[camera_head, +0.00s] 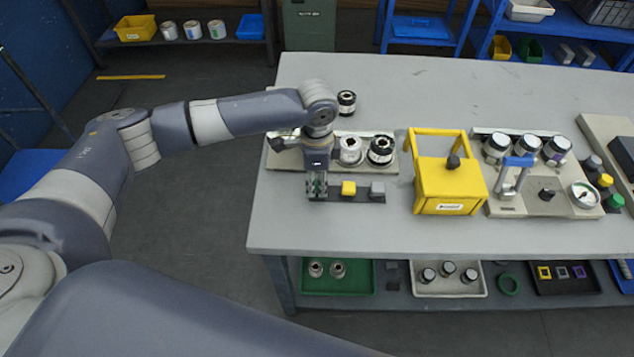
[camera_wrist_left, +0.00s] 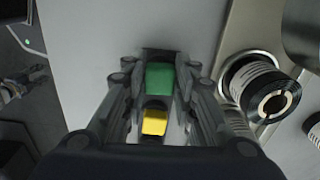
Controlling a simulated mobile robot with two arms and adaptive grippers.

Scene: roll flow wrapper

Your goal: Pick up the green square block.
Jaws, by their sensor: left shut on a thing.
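The green square block (camera_wrist_left: 160,80) shows between the fingers of my left gripper (camera_wrist_left: 160,92) in the left wrist view. In the head view my left gripper (camera_head: 317,187) points down at the left end of a dark strip (camera_head: 364,197) near the table's front left. It is shut on the green block there, which the fingers mostly hide. I cannot tell whether the block is clear of the strip. A yellow block (camera_head: 348,187) and a grey block (camera_head: 377,188) sit on the strip to the right. The yellow block (camera_wrist_left: 154,122) also shows in the left wrist view.
Behind the strip, a beige board (camera_head: 285,160) holds several rolls, such as one dark-topped roll (camera_head: 380,150). A loose roll (camera_head: 346,103) stands farther back. A yellow box with a handle (camera_head: 450,185) stands to the right. The back of the table (camera_head: 420,85) is clear.

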